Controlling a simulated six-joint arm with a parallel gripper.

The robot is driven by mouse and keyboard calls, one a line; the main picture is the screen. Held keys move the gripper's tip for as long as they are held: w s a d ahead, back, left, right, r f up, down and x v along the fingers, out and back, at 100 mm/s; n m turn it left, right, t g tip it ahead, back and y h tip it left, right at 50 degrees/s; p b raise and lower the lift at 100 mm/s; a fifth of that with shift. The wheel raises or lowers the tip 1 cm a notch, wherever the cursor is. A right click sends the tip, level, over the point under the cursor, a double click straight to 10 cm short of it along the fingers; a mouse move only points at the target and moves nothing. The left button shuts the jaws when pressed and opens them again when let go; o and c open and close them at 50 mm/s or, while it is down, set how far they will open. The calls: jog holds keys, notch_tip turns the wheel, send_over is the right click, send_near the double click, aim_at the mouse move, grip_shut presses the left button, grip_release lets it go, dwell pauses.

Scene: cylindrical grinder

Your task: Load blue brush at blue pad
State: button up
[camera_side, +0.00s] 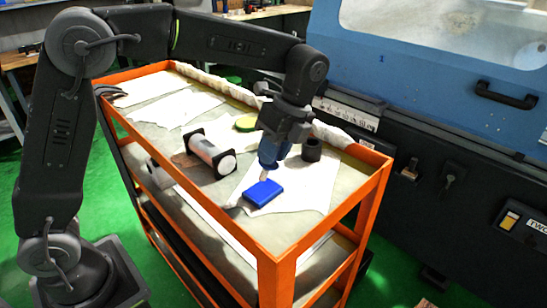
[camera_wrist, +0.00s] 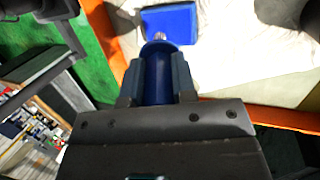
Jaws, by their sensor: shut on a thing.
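The blue brush (camera_side: 270,152) is held upright in my gripper (camera_side: 282,138), its pale bristle end pointing down. In the wrist view the blue handle of the brush (camera_wrist: 158,75) sits between the two jaws of my gripper (camera_wrist: 158,80), which are shut on it. The blue pad (camera_side: 263,193) lies on a white cloth on the cart, just below and slightly left of the brush tip. The blue pad (camera_wrist: 171,22) also shows at the top of the wrist view, right beyond the bristles. I cannot tell whether the bristles touch the pad.
An orange-framed cart (camera_side: 275,262) carries white cloths, a dark cylinder (camera_side: 311,150) right of the brush, a white roller with black ends (camera_side: 209,153) to the left, and a green-yellow round item (camera_side: 246,122) behind. A blue and black machine (camera_side: 430,100) stands at the right.

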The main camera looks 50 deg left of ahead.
jog(key=shift+r, duration=2.25)
